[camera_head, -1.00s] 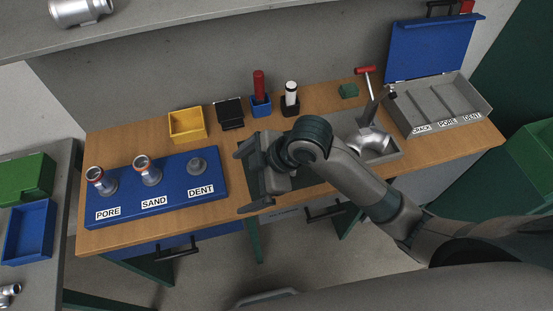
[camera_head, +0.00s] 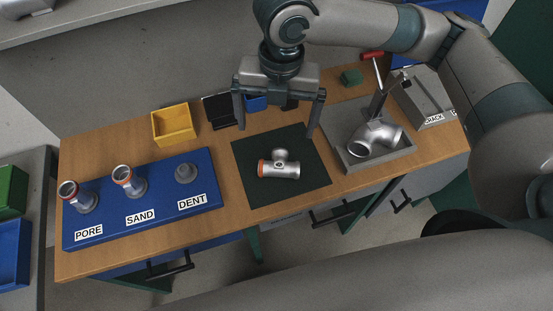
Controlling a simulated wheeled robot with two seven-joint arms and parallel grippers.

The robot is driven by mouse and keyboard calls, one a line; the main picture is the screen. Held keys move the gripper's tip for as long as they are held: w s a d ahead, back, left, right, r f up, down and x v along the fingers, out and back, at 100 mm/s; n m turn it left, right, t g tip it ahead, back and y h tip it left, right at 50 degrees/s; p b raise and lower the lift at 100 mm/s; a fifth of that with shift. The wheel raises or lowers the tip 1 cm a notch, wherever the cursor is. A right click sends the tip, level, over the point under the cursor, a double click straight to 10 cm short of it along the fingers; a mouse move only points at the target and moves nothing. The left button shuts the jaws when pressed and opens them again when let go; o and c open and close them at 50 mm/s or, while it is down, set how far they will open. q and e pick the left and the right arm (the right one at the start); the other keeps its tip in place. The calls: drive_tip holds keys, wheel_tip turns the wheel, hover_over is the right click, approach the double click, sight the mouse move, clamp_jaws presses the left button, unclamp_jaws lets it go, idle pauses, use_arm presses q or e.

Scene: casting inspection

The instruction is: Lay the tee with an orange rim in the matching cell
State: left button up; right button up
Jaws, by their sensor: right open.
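A silver tee (camera_head: 284,170) with an orange rim on its left end lies on a dark green mat (camera_head: 315,185) in the middle of the bench. My right gripper (camera_head: 276,131) is open and empty above and behind the tee, its fingers pointing down, apart from it. A grey box (camera_head: 425,105) with cells stands at the right. Its CRACK label shows; the other labels and much of the inside are hidden by my right arm. My left gripper is not in view.
A blue stand (camera_head: 150,224) labelled PORE, SAND and DENT holds rimmed pieces on its PORE and SAND posts; the DENT post is bare. A yellow bin (camera_head: 174,125) stands behind. A silver elbow (camera_head: 375,139) lies in a grey tray (camera_head: 345,158) right of the mat.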

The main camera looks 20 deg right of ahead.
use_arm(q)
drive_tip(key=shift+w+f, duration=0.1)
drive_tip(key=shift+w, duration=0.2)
use_arm(e)
drive_tip(key=shift+w+d+r+n+h, duration=0.15)
drive_tip(key=shift+d+r+n+h, duration=0.2)
drive_tip(key=shift+d, duration=0.35)
drive_tip(key=shift+f, duration=0.1)
drive_tip(key=p, duration=0.2)
hover_over(281, 159)
wheel_tip(281, 159, down, 11)
drive_tip(key=shift+r, duration=0.1)
drive_tip(key=shift+f, duration=0.55)
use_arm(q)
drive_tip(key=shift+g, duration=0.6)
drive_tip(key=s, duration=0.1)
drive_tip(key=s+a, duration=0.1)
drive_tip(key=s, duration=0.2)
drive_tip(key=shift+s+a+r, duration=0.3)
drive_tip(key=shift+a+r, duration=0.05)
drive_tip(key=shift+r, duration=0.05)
use_arm(e)
drive_tip(key=shift+f, duration=0.1)
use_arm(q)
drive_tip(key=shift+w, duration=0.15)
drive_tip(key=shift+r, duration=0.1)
use_arm(e)
drive_tip(key=shift+a, duration=0.1)
